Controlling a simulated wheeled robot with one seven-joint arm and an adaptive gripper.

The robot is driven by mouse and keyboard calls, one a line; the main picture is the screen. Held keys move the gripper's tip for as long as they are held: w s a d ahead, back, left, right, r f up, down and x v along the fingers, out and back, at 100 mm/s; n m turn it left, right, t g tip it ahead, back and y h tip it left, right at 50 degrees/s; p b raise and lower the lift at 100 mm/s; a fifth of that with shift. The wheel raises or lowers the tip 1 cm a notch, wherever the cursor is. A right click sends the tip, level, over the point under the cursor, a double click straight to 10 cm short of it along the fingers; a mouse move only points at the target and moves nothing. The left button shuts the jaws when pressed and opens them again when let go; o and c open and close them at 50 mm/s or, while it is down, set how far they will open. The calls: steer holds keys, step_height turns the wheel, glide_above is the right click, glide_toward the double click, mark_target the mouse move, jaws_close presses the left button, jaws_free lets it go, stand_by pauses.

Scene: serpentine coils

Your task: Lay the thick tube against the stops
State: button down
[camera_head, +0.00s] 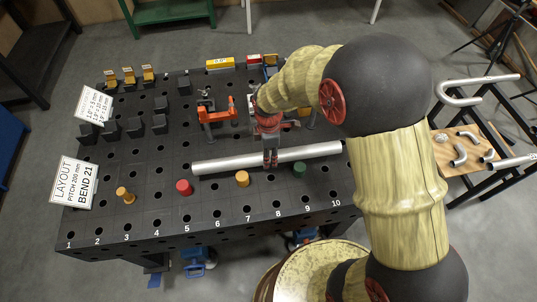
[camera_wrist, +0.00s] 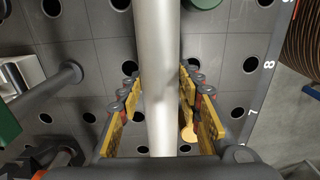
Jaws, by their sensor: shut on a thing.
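The thick tube (camera_head: 222,164) is a long, straight silver tube lying crosswise over the front half of the black table (camera_head: 100,225). My gripper (camera_head: 270,160) is shut on it near its middle. In the wrist view the yellow finger pads of my gripper (camera_wrist: 160,95) stand on both sides of the tube (camera_wrist: 156,45). A red peg (camera_head: 184,187), an orange peg (camera_head: 242,179) and a green peg (camera_head: 299,167) stand in a row just in front of the tube. I cannot tell whether the tube touches the pegs or the table top.
Another orange peg (camera_head: 125,196) stands at front left. Several black blocks (camera_head: 135,127) stand at back left. An orange clamp (camera_head: 217,112) stands behind the tube. A layout sign (camera_head: 75,183) is at the left edge. A rack with bent tubes (camera_head: 460,150) is at right.

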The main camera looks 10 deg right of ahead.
steer(key=shift+f+b, duration=0.65)
steer(key=shift+f, duration=0.65)
steer(key=shift+s, duration=0.35)
stand_by(1.2)
steer(key=c, duration=1.2)
jaws_free()
steer(key=shift+c, duration=0.2)
steer(key=shift+o, duration=0.4)
steer(key=shift+s+f, duration=0.1)
step_height(320, 180, up, 12)
